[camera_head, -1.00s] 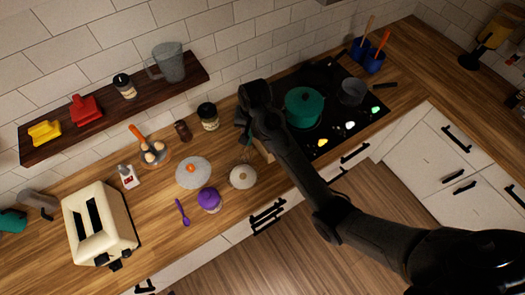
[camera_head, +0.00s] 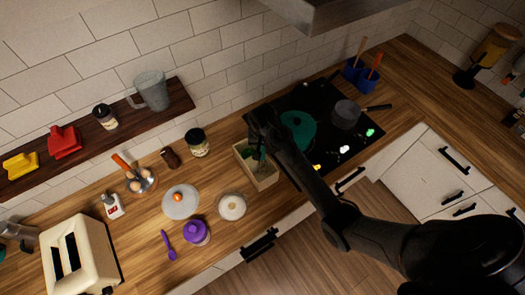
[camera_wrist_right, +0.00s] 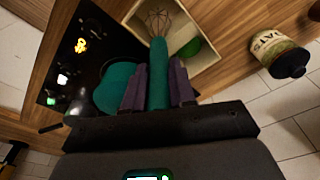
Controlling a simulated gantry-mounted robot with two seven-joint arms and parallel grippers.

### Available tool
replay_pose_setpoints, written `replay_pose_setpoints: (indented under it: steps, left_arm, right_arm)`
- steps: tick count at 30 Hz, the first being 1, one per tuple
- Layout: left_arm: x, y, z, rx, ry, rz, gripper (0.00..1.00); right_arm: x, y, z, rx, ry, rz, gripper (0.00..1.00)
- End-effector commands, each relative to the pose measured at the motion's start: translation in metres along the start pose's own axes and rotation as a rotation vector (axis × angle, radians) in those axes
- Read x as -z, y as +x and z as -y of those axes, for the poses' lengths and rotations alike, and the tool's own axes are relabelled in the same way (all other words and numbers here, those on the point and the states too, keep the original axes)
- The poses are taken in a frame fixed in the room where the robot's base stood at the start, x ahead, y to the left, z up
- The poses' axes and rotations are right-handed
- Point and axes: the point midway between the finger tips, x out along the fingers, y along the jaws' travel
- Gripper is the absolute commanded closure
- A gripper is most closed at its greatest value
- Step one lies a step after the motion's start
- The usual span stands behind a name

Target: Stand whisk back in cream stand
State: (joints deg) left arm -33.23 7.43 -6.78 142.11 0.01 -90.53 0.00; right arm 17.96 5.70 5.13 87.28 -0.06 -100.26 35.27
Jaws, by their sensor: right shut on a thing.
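The whisk (camera_wrist_right: 158,60) has a teal handle and a wire head. My right gripper (camera_head: 256,146) is shut on its handle, and the purple finger pads (camera_wrist_right: 158,88) press on both sides in the right wrist view. The cream stand (camera_head: 262,178) is an open box on the counter, left of the hob; it also shows in the right wrist view (camera_wrist_right: 205,20). The wire head points toward the stand and overlaps its opening; whether it is inside or above, I cannot tell. A green item (camera_wrist_right: 190,48) shows in the stand. My left gripper is not in view.
The hob (camera_head: 340,115) with a teal pot (camera_head: 298,127) and grey pan (camera_head: 345,113) is right of the stand.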

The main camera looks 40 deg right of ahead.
Motion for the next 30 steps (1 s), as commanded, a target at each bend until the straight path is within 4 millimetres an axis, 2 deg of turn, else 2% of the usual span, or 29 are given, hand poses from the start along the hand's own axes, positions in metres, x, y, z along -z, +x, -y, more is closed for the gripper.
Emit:
replay_pose_setpoints:
  steps: [9, 23, 24, 28, 30]
  left_arm:
    - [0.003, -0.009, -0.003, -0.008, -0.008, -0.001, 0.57]
    - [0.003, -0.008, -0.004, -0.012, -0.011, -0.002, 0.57]
    - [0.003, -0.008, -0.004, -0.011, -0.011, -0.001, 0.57]
    - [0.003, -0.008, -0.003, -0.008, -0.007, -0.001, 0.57]
    - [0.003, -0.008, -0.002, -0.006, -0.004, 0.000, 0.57]
  right_arm:
    - [-0.004, 0.033, 0.000, -0.001, 0.001, 0.002, 1.00]
    - [-0.005, 0.040, 0.000, 0.000, 0.000, 0.001, 1.00]
    - [-0.005, 0.040, 0.000, 0.000, 0.000, 0.001, 0.71]
    - [-0.005, 0.040, 0.000, 0.000, 0.000, 0.001, 0.51]
    - [-0.005, 0.040, 0.000, 0.000, 0.000, 0.001, 0.50]
